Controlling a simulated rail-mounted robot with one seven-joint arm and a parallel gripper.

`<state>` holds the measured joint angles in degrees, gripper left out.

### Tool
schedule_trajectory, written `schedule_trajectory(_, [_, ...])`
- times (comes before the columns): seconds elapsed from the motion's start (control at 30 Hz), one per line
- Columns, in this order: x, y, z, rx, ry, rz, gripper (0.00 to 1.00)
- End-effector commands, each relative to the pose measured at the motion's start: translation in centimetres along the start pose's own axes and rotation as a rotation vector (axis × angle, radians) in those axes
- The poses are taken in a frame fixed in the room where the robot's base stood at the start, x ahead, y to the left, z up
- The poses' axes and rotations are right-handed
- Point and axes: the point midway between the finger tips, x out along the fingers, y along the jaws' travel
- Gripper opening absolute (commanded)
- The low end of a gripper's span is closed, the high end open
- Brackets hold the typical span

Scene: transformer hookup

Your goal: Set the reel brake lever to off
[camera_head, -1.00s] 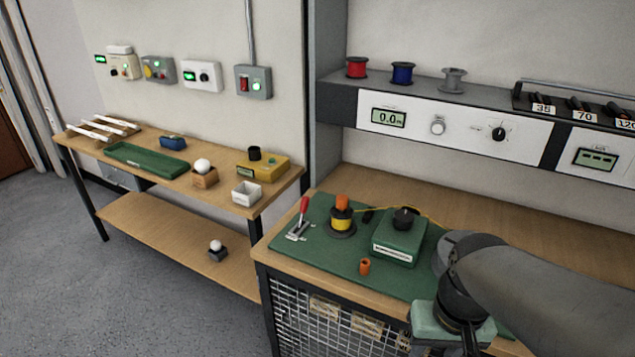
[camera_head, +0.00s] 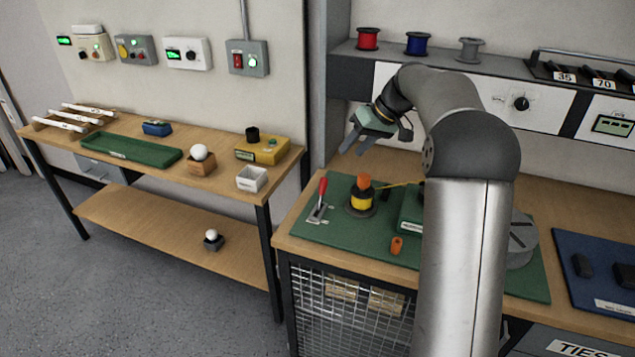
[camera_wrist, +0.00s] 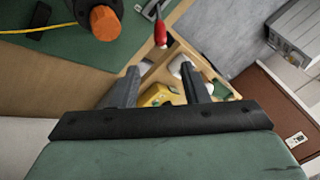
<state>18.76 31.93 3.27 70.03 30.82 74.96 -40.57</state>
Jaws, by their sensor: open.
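The reel brake lever (camera_head: 322,189) has a red handle and a grey metal base, and stands at the left end of the green mat (camera_head: 318,232). Its handle points up. In the wrist view the red handle (camera_wrist: 160,32) shows beyond and between my fingers. My gripper (camera_head: 351,145) is open and empty, above and a little to the right of the lever, clear of it. The fingers also show in the wrist view (camera_wrist: 160,85). The reel with yellow wire and orange top (camera_head: 361,197) stands just right of the lever. I cannot read any brake marking.
A green box (camera_head: 410,212), partly hidden by my arm, and an orange piece (camera_head: 397,245) are on the mat. The spool shelf (camera_head: 390,52) is behind my gripper. A side table (camera_head: 130,190) with trays stands left, across a gap.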

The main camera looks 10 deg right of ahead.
Motion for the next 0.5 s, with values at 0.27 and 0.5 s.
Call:
schedule_trajectory(0.27, [6.2, -0.1, 0.1, 0.001, -0.005, -0.002, 0.41])
schedule_trajectory(0.5, [11.2, -0.1, 0.1, 0.002, -0.004, -0.001, 0.41])
